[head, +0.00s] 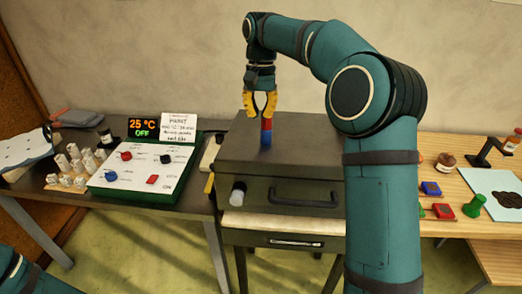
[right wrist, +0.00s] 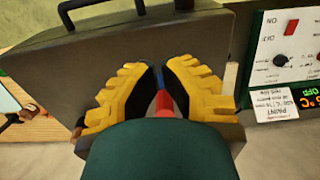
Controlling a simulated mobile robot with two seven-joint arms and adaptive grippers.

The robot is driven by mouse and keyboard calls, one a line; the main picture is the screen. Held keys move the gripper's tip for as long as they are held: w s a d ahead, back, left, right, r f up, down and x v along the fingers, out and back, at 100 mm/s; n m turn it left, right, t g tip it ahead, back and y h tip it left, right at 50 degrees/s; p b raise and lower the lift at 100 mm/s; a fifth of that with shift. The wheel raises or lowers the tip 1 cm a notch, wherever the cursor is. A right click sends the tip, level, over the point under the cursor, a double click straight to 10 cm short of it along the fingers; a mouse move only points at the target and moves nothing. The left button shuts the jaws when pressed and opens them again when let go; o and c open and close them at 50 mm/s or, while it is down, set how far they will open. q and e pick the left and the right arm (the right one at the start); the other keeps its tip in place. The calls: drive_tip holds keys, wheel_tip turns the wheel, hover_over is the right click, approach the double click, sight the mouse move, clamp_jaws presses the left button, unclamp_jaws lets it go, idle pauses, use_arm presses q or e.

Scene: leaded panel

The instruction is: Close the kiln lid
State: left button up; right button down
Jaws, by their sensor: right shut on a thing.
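The kiln is a dark grey box, and its lid (head: 240,155) has a dark bar handle (head: 305,197) on the front. The lid lies about level over a cream band (head: 285,222); I cannot tell whether a small gap is left. The lid also shows in the right wrist view (right wrist: 150,50). My right gripper (head: 266,112) points down above the lid, its yellow fingers shut on a small red and blue stick (head: 266,130). The stick's lower end appears over the lid top; contact is unclear. My left gripper is out of view.
A control panel (head: 150,165) with knobs stands left of the kiln, behind it a display reading 25 °C OFF (head: 143,128). Small pale blocks (head: 75,165) sit further left. The right wooden table (head: 455,225) holds coloured pieces and jars. My right arm hides the kiln's right side.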

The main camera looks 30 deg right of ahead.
sight(259, 161)
use_arm(q)
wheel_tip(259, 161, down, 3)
drive_tip(key=b, duration=0.2)
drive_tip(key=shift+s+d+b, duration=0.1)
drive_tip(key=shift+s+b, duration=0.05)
drive_tip(key=shift+b, duration=0.15)
use_arm(e)
drive_tip(key=f, duration=0.4)
drive_tip(key=s+f, duration=0.1)
drive_tip(key=f, duration=0.3)
drive_tip(key=a+f, duration=0.1)
drive_tip(key=f, duration=0.3)
drive_tip(key=shift+s+f, duration=0.35)
drive_tip(key=shift+s, duration=0.05)
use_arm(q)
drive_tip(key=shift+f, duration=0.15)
use_arm(e)
drive_tip(key=shift+f, duration=0.1)
